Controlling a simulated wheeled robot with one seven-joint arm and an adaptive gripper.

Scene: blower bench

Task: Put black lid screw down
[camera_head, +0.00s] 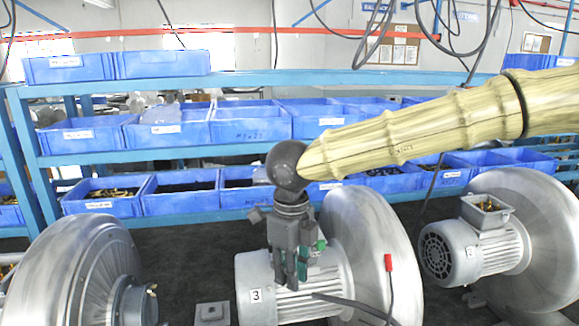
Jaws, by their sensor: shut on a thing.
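My gripper (290,278) points down over the grey motor (262,285) of the blower labelled 3, in the middle of the view. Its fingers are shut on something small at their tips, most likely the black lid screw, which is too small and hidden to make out. The fingertips are at the top of the motor; I cannot tell whether they touch it. Green parts (312,250) show on the right side of my gripper. The motor's terminal box is mostly hidden behind my gripper.
The blower's round silver housing (372,240) stands just right of my gripper. Another blower motor (460,250) with an open terminal box is at the right. A large silver housing (80,270) is at the left. Blue bins (250,124) fill the rack behind. A red-tipped cable (388,263) hangs nearby.

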